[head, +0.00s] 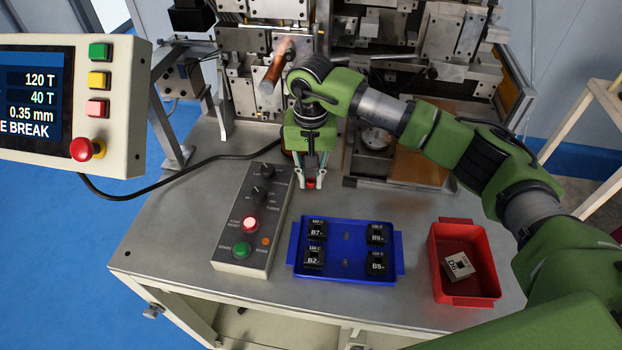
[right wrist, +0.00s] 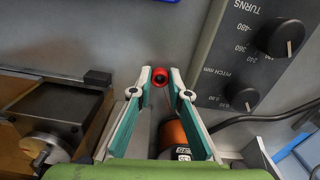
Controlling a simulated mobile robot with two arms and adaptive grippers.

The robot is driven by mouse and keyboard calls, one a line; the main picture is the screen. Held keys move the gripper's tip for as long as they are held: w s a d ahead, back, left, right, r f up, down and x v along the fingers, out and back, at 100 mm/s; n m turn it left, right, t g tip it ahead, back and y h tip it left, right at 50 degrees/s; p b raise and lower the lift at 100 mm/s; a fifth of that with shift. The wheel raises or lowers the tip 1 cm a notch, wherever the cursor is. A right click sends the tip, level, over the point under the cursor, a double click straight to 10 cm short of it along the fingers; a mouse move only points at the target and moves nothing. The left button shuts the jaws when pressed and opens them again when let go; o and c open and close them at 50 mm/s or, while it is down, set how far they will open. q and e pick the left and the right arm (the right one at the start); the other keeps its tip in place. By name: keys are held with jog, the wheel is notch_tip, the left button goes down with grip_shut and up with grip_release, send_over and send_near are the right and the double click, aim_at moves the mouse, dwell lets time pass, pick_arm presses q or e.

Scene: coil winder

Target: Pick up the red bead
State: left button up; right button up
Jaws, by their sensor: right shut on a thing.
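The red bead (right wrist: 160,77) shows in the right wrist view, pinched between the fingertips of my right gripper (right wrist: 160,84). A dark hole shows in its middle. In the head view the small red bead (head: 311,182) sits at the tips of my right gripper (head: 311,180), over the bench between the grey control box and the blue tray. I cannot tell whether the bead touches the bench. My left gripper is not in view.
The grey control box (head: 252,220) with knobs and buttons stands left of the gripper. The blue tray (head: 346,223) holds several black parts. The red bin (head: 465,290) holds a pale labelled part. The winder machine (head: 270,40) stands behind. Bare bench lies right of the blue tray.

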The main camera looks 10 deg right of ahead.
notch_tip(320, 180, up, 2)
jog(key=shift+w+r+b, duration=0.1)
jog(key=shift+b, duration=0.3)
jog(key=s+a+r+b, duration=0.1)
jog(key=s+r+b, duration=0.4)
jog(key=s+r, duration=0.5)
jog(key=shift+s, duration=2.1)
